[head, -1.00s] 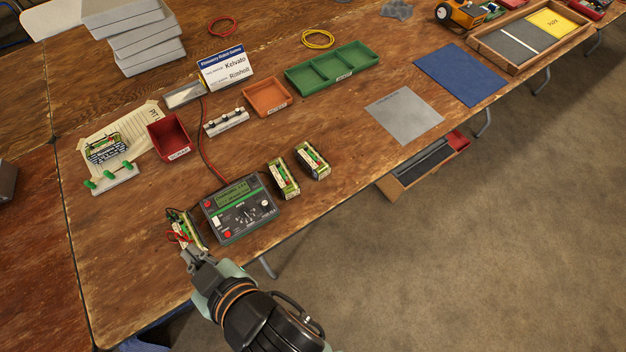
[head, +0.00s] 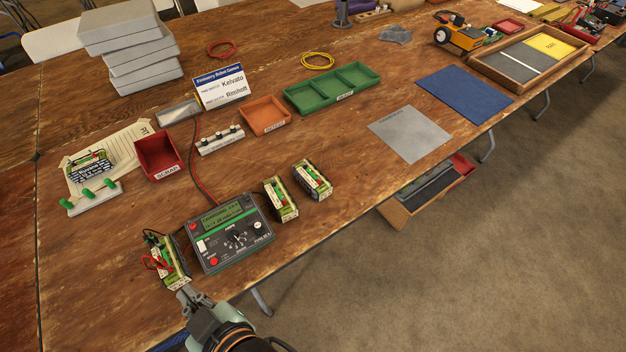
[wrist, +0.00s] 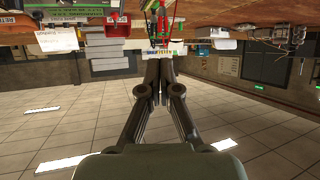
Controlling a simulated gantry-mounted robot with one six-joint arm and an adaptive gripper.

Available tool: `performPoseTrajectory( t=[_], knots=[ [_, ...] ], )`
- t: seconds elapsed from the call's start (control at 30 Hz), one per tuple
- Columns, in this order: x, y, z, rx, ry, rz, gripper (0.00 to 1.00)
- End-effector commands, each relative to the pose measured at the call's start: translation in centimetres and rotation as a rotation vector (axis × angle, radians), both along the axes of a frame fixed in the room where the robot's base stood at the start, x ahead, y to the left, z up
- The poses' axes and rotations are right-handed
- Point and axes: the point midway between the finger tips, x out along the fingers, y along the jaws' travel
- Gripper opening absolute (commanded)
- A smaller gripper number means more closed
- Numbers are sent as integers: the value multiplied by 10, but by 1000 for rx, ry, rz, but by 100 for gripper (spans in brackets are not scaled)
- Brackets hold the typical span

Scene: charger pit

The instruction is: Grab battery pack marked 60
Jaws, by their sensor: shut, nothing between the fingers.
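A green and cream battery pack (head: 168,262) with red and black leads stands left of the dark charger (head: 232,232). Two more packs, the nearer (head: 281,199) and the farther (head: 313,180), stand right of the charger. I cannot read a 60 on any pack. My gripper (head: 186,295) is shut and empty at the table's front edge, just short of the leaded pack's near end. In the wrist view its fingertips (wrist: 160,60) are together, by a pack's pale end (wrist: 165,51); contact is unclear.
A red scrap bin (head: 159,157), an orange tray (head: 264,115) and a green divided tray (head: 332,88) stand behind. A white terminal strip (head: 220,139) lies behind the charger. Bare table (head: 100,250) lies left of the leaded pack. A grey mat (head: 409,134) is at the right.

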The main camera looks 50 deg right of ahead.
Motion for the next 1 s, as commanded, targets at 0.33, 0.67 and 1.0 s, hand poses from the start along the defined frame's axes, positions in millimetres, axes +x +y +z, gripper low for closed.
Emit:
performPoseTrajectory(
  t=[0.33,0.67,1.0],
  knots=[
    [0,0,0,0,0,0,55],
    [0,0,0,0,0,0,84],
    [0,0,44,0,-1,0,84]
  ],
)
